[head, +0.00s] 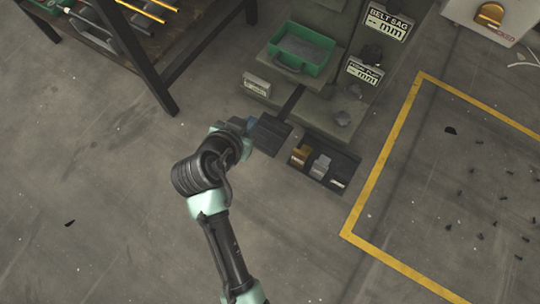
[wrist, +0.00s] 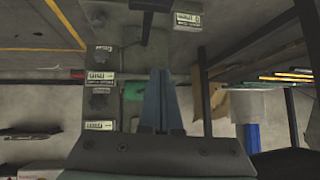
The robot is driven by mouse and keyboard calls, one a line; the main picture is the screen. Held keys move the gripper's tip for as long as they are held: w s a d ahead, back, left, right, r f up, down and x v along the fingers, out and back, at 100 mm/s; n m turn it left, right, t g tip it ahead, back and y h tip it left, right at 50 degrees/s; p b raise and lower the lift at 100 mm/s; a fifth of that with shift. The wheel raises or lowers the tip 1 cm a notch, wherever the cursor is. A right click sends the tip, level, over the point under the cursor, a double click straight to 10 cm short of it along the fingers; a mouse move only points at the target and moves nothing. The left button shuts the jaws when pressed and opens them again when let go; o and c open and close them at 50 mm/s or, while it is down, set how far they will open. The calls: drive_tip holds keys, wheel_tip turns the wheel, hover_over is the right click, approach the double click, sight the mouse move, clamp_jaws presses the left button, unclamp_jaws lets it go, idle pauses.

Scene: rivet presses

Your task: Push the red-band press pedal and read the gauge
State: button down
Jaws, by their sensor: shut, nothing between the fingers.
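A grey press (head: 318,60) stands at the top centre in the head view. Two signs on it, one lettered BELT SAG (head: 387,20) and a lower one (head: 365,72), show dashes before "mm". A dark pedal-like plate (head: 270,133) sits low at its front. I cannot make out a red band on it. My gripper (head: 250,124) is low, just left of the dark plate; whether they touch is unclear. In the wrist view my gripper (wrist: 161,75) has its blue fingers together and empty, with the press's labels behind them.
A dark tray (head: 325,180) with several small blocks lies right of the plate. A green bin (head: 301,50) sits on the press. A dark-legged bench (head: 150,55) stands at upper left. A yellow floor line (head: 385,155) runs at right. The floor at left is mostly clear.

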drive_tip(key=s+f+m+g+h, duration=0.1)
drive_tip(key=s+f, duration=0.6)
drive_tip(key=f, duration=0.1)
drive_tip(key=shift+d+f+g, duration=0.2)
drive_tip(key=shift+g, duration=0.1)
drive_tip(key=b, duration=0.7)
hover_over(275, 154)
drive_tip(key=s+a, duration=0.2)
wheel_tip(275, 154, down, 8)
drive_tip(key=shift+s+d+f+b, duration=0.1)
drive_tip(key=shift+f+b, duration=0.65)
drive_tip(key=shift+b, duration=0.1)
drive_tip(key=shift+s+d+f+b, duration=0.1)
drive_tip(key=shift+f+b, duration=0.65)
drive_tip(key=shift+b, duration=0.1)
